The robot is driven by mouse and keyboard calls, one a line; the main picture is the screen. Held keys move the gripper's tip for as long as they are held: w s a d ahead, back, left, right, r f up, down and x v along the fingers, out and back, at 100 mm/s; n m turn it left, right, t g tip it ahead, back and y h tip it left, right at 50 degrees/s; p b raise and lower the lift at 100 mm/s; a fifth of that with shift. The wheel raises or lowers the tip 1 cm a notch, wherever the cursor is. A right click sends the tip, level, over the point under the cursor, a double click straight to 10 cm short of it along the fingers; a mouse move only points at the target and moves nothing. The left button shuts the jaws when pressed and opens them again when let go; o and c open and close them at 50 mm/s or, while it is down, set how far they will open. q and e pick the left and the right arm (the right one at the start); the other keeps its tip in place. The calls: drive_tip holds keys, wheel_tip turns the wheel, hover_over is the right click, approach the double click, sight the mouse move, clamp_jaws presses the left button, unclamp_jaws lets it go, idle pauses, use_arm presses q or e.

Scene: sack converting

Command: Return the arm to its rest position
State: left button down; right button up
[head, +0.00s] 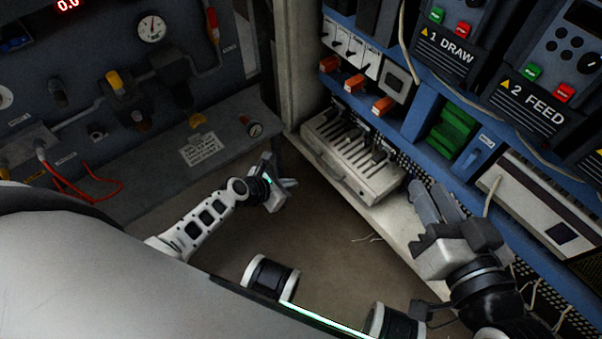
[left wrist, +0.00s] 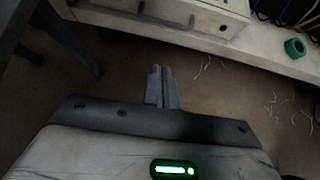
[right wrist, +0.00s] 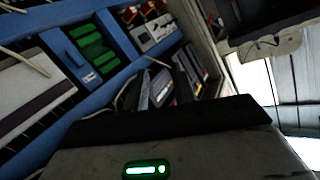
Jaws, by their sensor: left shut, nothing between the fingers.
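My left gripper (head: 287,184) is at the end of the white and black left arm, low over the brown floor in the head view. Its two grey fingers are together with nothing between them, and they also show in the left wrist view (left wrist: 162,86). My right gripper (head: 436,203) is at the lower right, in front of the blue machine frame. Its two grey fingers look apart, with nothing seen between them. Its fingers also show in the right wrist view (right wrist: 163,88), dark against the cabinet.
A pale slotted unit (head: 352,155) stands on the ledge between the grippers. A blue frame (head: 425,112) with DRAW and FEED control boxes (head: 525,105) is at right. A grey gauge panel (head: 170,95) is at left. A green tape roll (left wrist: 295,47) lies on the ledge. The floor (head: 325,245) is mostly clear.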

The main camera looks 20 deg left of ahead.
use_arm(q)
drive_tip(key=shift+v, duration=0.9)
use_arm(e)
drive_tip(key=shift+d+f+h, duration=0.15)
drive_tip(key=shift+f+h, duration=0.05)
drive_tip(key=shift+h, duration=0.1)
use_arm(q)
drive_tip(key=shift+f, duration=0.1)
